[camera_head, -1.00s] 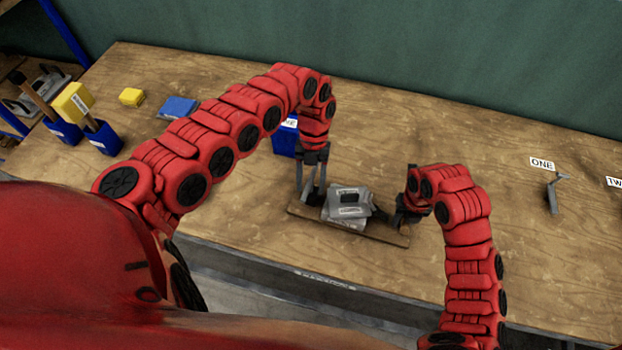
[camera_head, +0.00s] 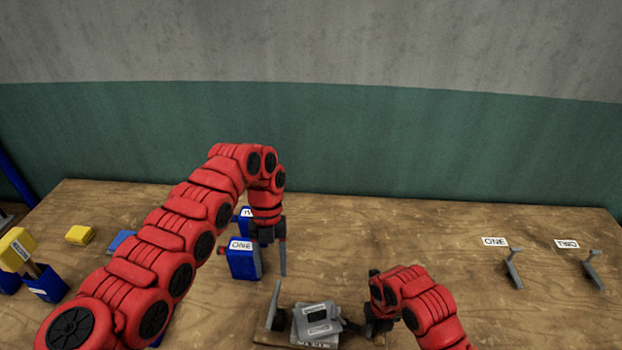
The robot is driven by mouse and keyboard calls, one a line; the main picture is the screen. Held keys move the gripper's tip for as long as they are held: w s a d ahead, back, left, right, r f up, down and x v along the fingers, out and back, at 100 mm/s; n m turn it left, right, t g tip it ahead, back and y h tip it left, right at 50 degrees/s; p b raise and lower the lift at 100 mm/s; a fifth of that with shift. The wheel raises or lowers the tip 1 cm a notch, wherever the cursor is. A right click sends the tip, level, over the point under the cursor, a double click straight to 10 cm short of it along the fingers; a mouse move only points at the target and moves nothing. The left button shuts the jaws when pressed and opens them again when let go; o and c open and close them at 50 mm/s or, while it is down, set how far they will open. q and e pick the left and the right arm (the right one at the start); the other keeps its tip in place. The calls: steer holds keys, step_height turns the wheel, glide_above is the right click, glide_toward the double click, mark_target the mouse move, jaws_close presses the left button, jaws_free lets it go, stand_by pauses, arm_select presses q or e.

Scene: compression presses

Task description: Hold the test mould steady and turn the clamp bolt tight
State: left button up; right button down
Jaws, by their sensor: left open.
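The grey test mould (camera_head: 317,329) with white labels sits on a wooden base (camera_head: 272,338) at the bottom middle, partly cut off by the frame edge. A grey upright plate (camera_head: 273,306) stands at its left. My right gripper (camera_head: 368,322) is at the mould's right side, by a dark part that may be the clamp bolt. My arm hides its fingers, so I cannot tell whether they grip it.
Yellow blocks and blue holders (camera_head: 46,284) are at left. Grey brackets (camera_head: 513,268) stand at right by labels ONE and TWO. The table between the right arm and the brackets is clear.

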mark_target(274, 299)
arm_select(q)
steer(key=o, duration=0.4)
steer(key=shift+c, duration=0.2)
steer(key=shift+o, duration=0.5)
steer(key=shift+n, duration=0.6)
steer(key=s+f+n, duration=0.1)
steer(key=f+n, duration=0.2)
steer(key=n, duration=0.8)
steer(key=s+f+n, duration=0.2)
steer(key=f+n, duration=0.2)
steer(key=n, duration=0.8)
steer(key=s+f+n, duration=0.1)
steer(key=f+n, duration=0.3)
steer(key=n, duration=0.8)
steer(key=shift+s+d, duration=0.3)
steer(key=shift+d, duration=0.1)
steer(key=shift+c, duration=0.3)
jaws_close()
